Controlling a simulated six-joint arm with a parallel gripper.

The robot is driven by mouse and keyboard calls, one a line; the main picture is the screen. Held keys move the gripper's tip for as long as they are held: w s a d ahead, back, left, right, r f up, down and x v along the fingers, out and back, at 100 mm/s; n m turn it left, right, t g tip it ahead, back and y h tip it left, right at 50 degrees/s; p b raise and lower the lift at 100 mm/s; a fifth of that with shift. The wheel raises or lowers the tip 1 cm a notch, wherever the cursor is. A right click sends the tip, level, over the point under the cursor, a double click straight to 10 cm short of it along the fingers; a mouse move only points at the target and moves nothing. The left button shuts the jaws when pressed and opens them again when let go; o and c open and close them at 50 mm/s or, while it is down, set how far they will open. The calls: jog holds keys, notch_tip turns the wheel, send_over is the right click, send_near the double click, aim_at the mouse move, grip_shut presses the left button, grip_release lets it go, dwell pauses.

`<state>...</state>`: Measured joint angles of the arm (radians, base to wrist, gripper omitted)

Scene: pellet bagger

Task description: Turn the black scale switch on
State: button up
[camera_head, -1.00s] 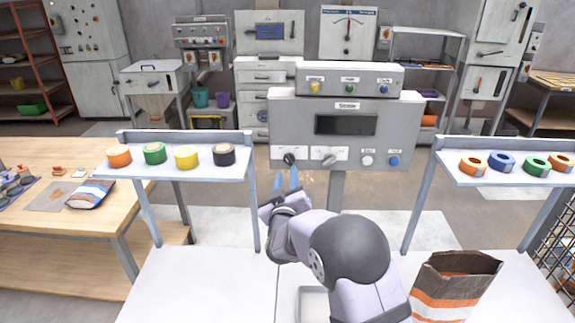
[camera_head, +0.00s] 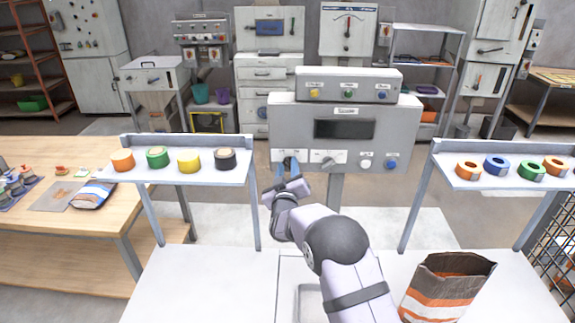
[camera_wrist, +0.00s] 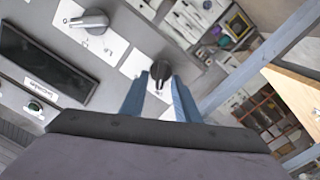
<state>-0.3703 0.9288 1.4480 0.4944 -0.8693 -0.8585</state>
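The black scale switch (camera_wrist: 160,71) is a dark knob on a white plate at the left of the grey scale panel (camera_head: 285,121). My gripper (camera_head: 287,168) is at this knob in the head view and largely covers it. In the wrist view the two blue fingers of my gripper (camera_wrist: 160,85) stand apart, one on each side of the knob. I see small gaps, so the gripper looks open; the fingertips' depth relative to the knob is hard to tell.
A grey switch (camera_head: 328,159) sits just right, with a white button (camera_head: 365,164) and a blue button (camera_head: 391,165) beyond. A dark display (camera_head: 345,129) is above. Shelves with tape rolls stand left (camera_head: 200,174) and right (camera_head: 510,180). A paper bag (camera_head: 440,292) stands at lower right.

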jog(key=shift+w, duration=0.1)
grip_shut()
jog(key=shift+f+b, duration=0.1)
jog(key=shift+b, duration=0.45)
jog(key=m+b, duration=0.2)
jog(key=b, duration=0.1)
jog(key=shift+d+f, duration=0.1)
jog(key=m+b, duration=0.2)
jog(key=b, duration=0.2)
jog(key=shift+m, duration=0.3)
jog(key=m+b, duration=0.4)
jog(key=b, duration=0.1)
jog(key=shift+d+b, duration=0.2)
jog(key=shift+b, duration=0.1)
jog(key=shift+d+r+m+b, duration=0.1)
jog(key=shift+r+m+b, duration=0.1)
jog(key=shift+m+b, duration=1.35)
jog(key=shift+m, duration=0.25)
